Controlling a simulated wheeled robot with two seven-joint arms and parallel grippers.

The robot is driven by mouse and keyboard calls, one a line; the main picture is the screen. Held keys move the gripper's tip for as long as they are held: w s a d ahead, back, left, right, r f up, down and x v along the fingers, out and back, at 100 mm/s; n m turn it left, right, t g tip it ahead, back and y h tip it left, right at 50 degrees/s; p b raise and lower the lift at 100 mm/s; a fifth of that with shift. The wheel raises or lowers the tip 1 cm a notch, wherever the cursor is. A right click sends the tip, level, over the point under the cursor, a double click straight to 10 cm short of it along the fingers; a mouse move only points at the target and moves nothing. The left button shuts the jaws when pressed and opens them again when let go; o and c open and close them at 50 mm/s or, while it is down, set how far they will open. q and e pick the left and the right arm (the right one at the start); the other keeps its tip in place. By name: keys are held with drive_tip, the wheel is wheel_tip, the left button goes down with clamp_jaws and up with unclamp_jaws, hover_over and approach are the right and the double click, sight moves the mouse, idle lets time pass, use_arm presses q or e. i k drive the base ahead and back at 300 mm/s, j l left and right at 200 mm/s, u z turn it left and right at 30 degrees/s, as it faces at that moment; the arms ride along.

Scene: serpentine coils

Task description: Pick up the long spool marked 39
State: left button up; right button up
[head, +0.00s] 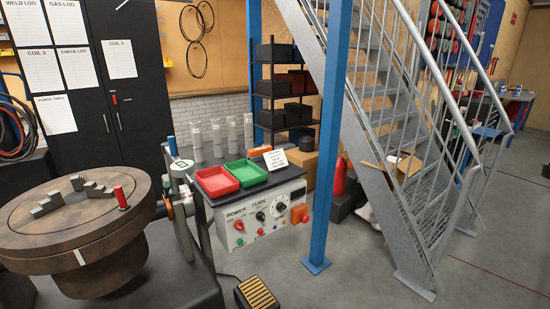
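Several tall pale grey cylinders (217,138) stand upright in a row at the back of a control cart, behind its trays. They may be the spools, but I cannot read a number on any of them, so I cannot tell which is marked 39. Neither of my grippers shows in the head view.
The control cart (248,229) carries a red tray (217,181), a green tray (245,172) and a white note (276,160). A round turntable (72,232) stands at left. A blue post (330,130) and metal stairs (400,170) stand right. A foot pedal (257,294) lies in front.

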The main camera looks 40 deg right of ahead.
sight(231, 121)
drive_tip(key=i+l, duration=0.1)
drive_tip(key=l, duration=0.4)
drive_tip(key=i+l, duration=0.1)
drive_tip(key=l, duration=0.4)
drive_tip(key=i+l, duration=0.1)
drive_tip(key=l, duration=0.4)
drive_tip(key=i+l, duration=0.1)
drive_tip(key=l, duration=0.35)
drive_tip(key=i+l, duration=0.1)
drive_tip(key=l, duration=0.4)
